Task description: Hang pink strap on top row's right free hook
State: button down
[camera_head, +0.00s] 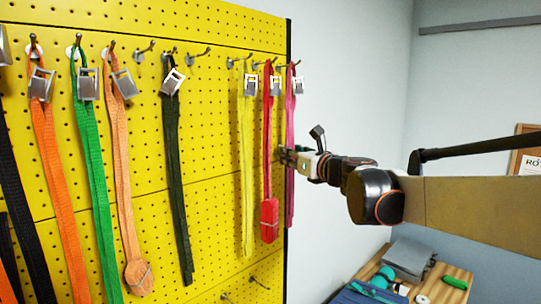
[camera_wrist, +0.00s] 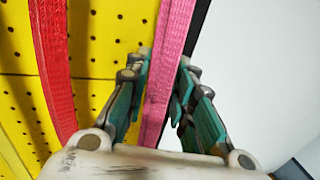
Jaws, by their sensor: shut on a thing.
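The pink strap (camera_head: 290,130) hangs from the far right hook of the top row, beside the board's right edge, with a metal buckle near its top. My gripper (camera_head: 286,155) is shut on it partway down. In the wrist view the pink strap (camera_wrist: 168,65) runs between the teal-padded fingers (camera_wrist: 155,100). In the top row, a bare hook (camera_head: 199,57) stands between the dark green strap (camera_head: 174,150) and the yellow strap (camera_head: 247,160). Another bare hook (camera_head: 145,50) stands left of the dark green strap.
The red strap (camera_head: 268,130) hangs close left of the pink one and also shows in the wrist view (camera_wrist: 55,70). Orange, green, peach and black straps hang further left on the yellow pegboard (camera_head: 215,130). Bare lower hooks (camera_head: 259,283) show below. A cluttered table (camera_head: 455,275) stands at lower right.

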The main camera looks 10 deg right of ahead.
dwell(0.4)
jog(key=c, duration=1.3)
grip_release()
